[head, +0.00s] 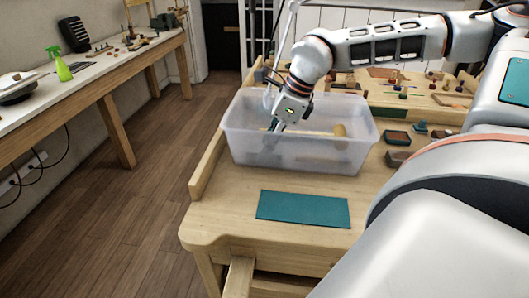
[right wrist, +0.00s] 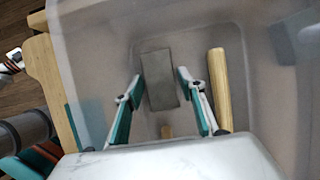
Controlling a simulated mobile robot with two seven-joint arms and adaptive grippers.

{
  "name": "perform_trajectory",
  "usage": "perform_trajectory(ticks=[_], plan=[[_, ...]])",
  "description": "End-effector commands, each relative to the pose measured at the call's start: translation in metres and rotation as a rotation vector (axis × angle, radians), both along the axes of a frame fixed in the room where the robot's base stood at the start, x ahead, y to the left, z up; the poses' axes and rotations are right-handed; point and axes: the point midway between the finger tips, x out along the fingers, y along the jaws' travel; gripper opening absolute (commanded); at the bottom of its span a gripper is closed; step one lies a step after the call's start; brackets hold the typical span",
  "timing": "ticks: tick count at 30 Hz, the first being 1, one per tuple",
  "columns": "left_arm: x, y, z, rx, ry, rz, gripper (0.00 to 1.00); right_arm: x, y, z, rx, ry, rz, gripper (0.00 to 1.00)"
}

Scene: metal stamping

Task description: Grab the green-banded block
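My right gripper (head: 274,126) reaches down into a translucent plastic bin (head: 300,158) on the wooden workbench. In the right wrist view the right gripper (right wrist: 159,86) has its two fingers apart, with teal pads. A grey rectangular block (right wrist: 158,75) shows between the fingers, with gaps on both sides. No green band can be made out on it, so I cannot tell whether it is the green-banded block. A wooden handle (right wrist: 219,85) lies in the bin right of the fingers; it also shows in the head view (head: 312,133). My left gripper is not in view.
A teal mat (head: 303,209) lies on the bench in front of the bin, with clear wood around it. Small trays (head: 397,138) and loose parts stand to the right. A side table (head: 95,82) with a green spray bottle (head: 62,68) is across the floor.

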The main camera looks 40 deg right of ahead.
Motion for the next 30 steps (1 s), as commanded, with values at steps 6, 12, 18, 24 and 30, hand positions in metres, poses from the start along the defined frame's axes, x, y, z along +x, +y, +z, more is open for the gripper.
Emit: perform_trajectory(ticks=[6,12,18,24,30], plan=[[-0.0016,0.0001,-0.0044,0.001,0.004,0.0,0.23,-0.0001,0.0,-0.002,-0.001,0.001,0.0,0.4],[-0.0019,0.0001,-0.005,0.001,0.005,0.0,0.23,-0.0002,0.0001,-0.0019,-0.001,0.001,0.0,0.4],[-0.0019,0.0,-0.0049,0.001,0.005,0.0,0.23,-0.0001,0.0001,-0.0017,0.0,0.0,0.0,0.27],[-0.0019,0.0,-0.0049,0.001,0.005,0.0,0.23,0.001,0.0003,-0.0002,0.0,-0.004,0.001,0.0],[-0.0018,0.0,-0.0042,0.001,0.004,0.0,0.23,0.0008,0.0002,0.0,0.0,-0.004,0.0,0.0]])
